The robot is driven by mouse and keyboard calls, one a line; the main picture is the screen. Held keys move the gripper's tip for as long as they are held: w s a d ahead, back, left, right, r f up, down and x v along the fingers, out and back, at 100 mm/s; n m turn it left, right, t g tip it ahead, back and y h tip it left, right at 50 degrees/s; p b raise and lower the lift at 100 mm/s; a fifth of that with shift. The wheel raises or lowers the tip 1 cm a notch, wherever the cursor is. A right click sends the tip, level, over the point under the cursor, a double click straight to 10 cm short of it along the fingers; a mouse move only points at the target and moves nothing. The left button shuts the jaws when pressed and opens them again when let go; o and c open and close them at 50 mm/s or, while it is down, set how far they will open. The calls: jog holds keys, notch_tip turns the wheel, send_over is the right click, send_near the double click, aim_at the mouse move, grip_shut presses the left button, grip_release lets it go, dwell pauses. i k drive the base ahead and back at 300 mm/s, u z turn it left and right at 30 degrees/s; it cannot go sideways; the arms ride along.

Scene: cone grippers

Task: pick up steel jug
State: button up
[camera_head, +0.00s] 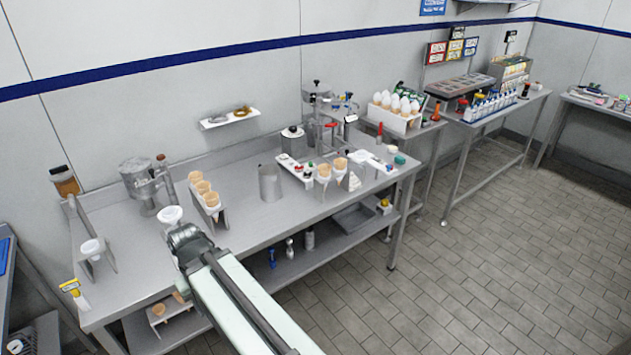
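A steel jug (270,184), a plain grey upright cylinder with an open top, stands on the steel table near its middle. My gripper (171,216) is over the front left part of the table, left of the jug and apart from it. A white cup-shaped piece shows at its end. The finger opening is too small and hidden to judge. Nothing blocks the view of the jug.
A cone stand (206,199) with several cones is between my gripper and the jug. A steel machine (147,185) stands behind my gripper. A white rack (295,170) with small items is right of the jug. Bare table (245,215) lies in front of the jug.

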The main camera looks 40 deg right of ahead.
aim_at(268, 181)
jog(key=z, duration=0.1)
jog(key=i, duration=1)
jog(key=u, duration=0.05)
